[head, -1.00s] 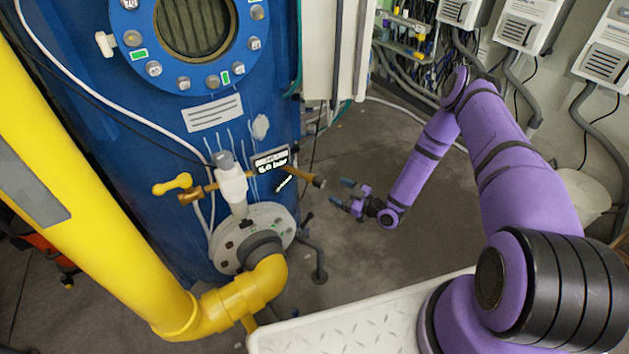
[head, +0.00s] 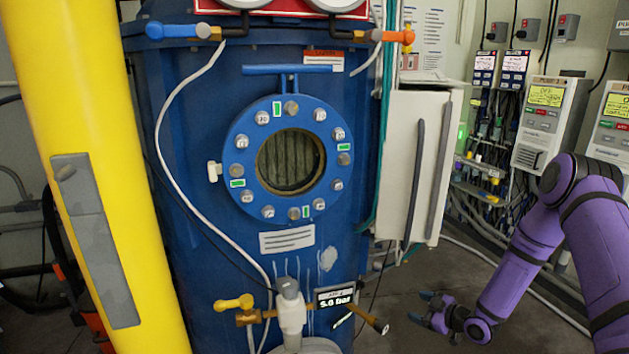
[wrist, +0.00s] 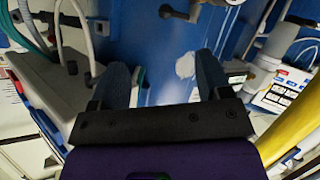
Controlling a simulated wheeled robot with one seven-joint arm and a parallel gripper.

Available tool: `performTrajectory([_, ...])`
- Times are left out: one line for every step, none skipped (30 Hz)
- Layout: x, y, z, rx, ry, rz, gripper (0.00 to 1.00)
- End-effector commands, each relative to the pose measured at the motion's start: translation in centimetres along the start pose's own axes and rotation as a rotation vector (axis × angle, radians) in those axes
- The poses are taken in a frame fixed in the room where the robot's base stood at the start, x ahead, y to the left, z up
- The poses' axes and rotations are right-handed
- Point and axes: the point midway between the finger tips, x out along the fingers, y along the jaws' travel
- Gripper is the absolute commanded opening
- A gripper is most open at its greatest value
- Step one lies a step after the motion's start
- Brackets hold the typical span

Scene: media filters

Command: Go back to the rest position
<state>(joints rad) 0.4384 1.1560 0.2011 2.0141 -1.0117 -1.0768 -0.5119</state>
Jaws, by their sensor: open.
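My gripper (head: 432,309) is at the lower right in the head view, at the end of my purple arm. It is open and empty, right of the blue tank (head: 225,230) and apart from it. In the wrist view the two blue-grey fingers of my gripper (wrist: 163,80) stand wide apart with nothing between them. The blue tank wall (wrist: 170,50) shows beyond them. The arm is bent at the elbow on the right side of the head view; its base is out of view.
A yellow pipe (head: 110,180) stands at the left. A white cabinet (head: 418,165) is right of the tank. Wall controllers (head: 545,120) are at the far right. Some floor beside my gripper is clear.

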Motion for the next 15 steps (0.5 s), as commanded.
performTrajectory([-0.3,1.3,-1.4,-0.017,-0.036,0.001,0.71])
performTrajectory([-0.5,1.9,-2.0,-0.021,-0.061,0.002,0.71])
performTrajectory([-0.7,2.8,-2.8,-0.028,-0.092,0.005,0.71])
performTrajectory([-1.0,3.4,-3.4,-0.032,-0.116,0.009,0.71])
performTrajectory([-1.2,4.0,-4.1,-0.036,-0.139,0.011,0.71])
performTrajectory([-1.6,4.7,-5.0,-0.039,-0.17,0.016,0.71])
performTrajectory([-1.9,5.3,-5.7,-0.042,-0.192,0.021,0.71])
performTrajectory([-2.2,5.8,-6.3,-0.043,-0.215,0.027,0.71])
performTrajectory([-2.6,6.5,-7.2,-0.045,-0.245,0.034,0.71])
performTrajectory([-3.0,7.0,-7.9,-0.045,-0.267,0.041,0.71])
performTrajectory([-3.4,7.4,-8.7,-0.046,-0.288,0.047,0.71])
performTrajectory([-3.9,8.1,-9.6,-0.045,-0.317,0.057,0.71])
performTrajectory([-4.3,8.5,-10.4,-0.045,-0.337,0.065,0.71])
performTrajectory([-4.8,8.9,-11.1,-0.042,-0.358,0.074,0.71])
performTrajectory([-5.4,9.4,-12.2,-0.039,-0.385,0.084,0.71])
